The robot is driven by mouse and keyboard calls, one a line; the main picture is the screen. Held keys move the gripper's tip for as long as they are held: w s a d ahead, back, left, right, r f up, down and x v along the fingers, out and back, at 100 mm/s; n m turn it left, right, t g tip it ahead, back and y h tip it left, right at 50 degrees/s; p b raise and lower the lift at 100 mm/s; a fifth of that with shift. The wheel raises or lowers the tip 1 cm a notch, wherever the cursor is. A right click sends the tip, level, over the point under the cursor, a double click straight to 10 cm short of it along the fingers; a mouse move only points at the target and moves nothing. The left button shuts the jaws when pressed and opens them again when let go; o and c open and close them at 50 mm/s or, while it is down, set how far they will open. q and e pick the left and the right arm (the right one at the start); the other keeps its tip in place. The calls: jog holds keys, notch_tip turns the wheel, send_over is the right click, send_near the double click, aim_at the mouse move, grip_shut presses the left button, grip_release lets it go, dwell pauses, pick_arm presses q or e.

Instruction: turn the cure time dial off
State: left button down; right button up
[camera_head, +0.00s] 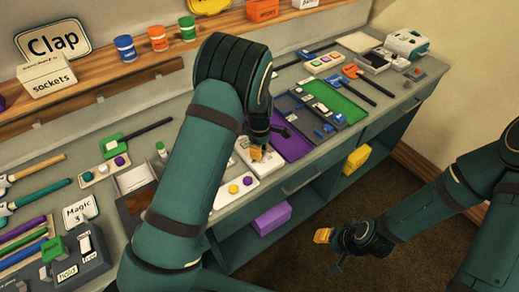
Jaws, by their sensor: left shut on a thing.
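My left gripper (257,153) reaches down over a white unit (272,166) near the front edge of the bench, with an orange fingertip low against its top. It is shut on a small part there, which I take to be the cure time dial; the fingers and arm hide most of it. No label or pointer on the dial can be read from here. My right gripper (326,248) hangs off to the right, in front of the bench and away from the unit. I cannot tell whether its fingers are apart.
A white panel (220,196) with coloured knobs sits just in front of the unit. A purple tray (291,143) and a green tray (338,101) lie to the right. Pens and a dark switch box (83,262) crowd the left. A purple box (272,218) stands on the lower shelf.

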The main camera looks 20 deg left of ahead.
pick_arm(q)
jog(key=shift+m, duration=0.3)
jog(key=m, duration=0.3)
jog(key=shift+m+b, duration=0.35)
jog(key=shift+m, duration=0.05)
jog(key=m+b, duration=0.1)
jog(key=m, duration=0.4)
jog(key=m+b, duration=0.1)
jog(key=m, duration=0.4)
jog(key=shift+f+m, duration=0.1)
jog(key=shift+m, duration=0.3)
jog(key=shift+m+b, duration=0.45)
jog(key=shift+m, duration=1.85)
jog(key=c, duration=0.7)
grip_release()
